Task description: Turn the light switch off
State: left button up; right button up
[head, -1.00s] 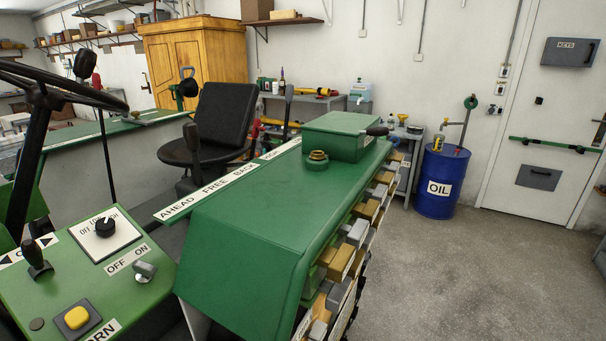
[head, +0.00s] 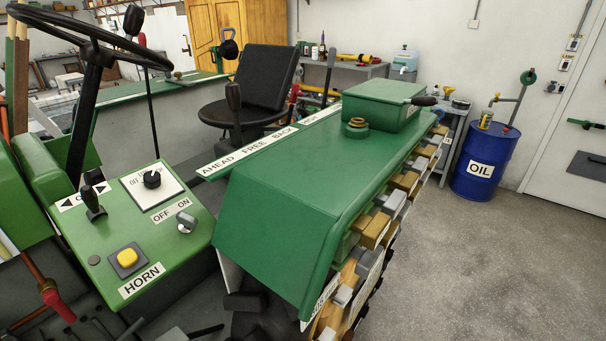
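A black rotary knob (head: 152,180) sits on a white plate (head: 166,194) on the green tractor dashboard (head: 200,232). The plate's lettering begins with "OFF"; the rest is too small or hidden to read surely. Below and right of it, a grey metal switch (head: 186,222) stands beside an "OFF ON" label (head: 173,211). I cannot tell which position either control is set to. Neither of my grippers is in view, and nothing touches the knob or the grey switch.
A yellow horn button (head: 127,258) and a black lever (head: 93,205) share the dashboard. The black steering wheel (head: 90,35) overhangs it at upper left. A long green hood (head: 290,215) lies to the right. A blue oil drum (head: 484,164) stands on open floor (head: 480,270).

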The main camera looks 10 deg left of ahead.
aim_at(152, 179)
jog(key=u, duration=1.3)
